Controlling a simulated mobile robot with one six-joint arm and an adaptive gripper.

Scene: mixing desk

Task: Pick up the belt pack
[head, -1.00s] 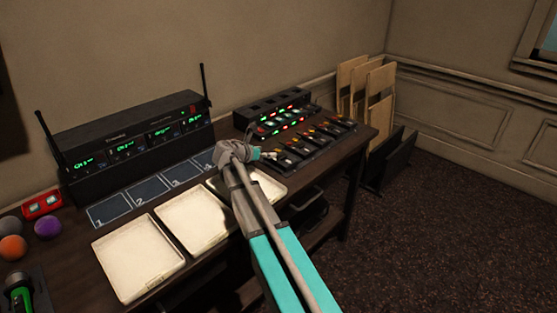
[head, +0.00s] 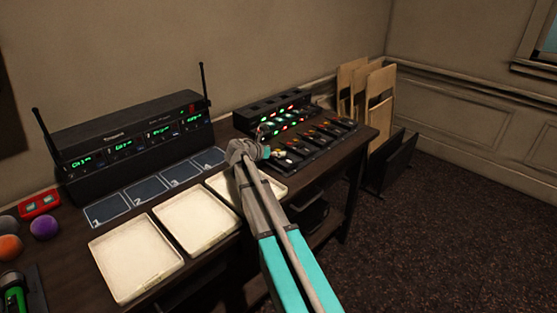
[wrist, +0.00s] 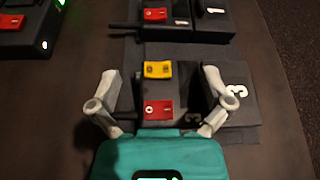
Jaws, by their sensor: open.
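Several black belt packs with small coloured tabs (head: 305,141) lie in a row at the right of the desk in the head view. In the wrist view, a dark pack-like body with a red tab (wrist: 158,110) lies between my fingers, with a yellow tab (wrist: 158,69) just beyond. In the head view my gripper (head: 266,143) is at the row's left end.
A rack with lit green and red lamps (head: 278,112) stands behind the row. A black receiver with antennas (head: 135,140), numbered pads (head: 145,193) and white trays (head: 137,258) fill the desk to the left.

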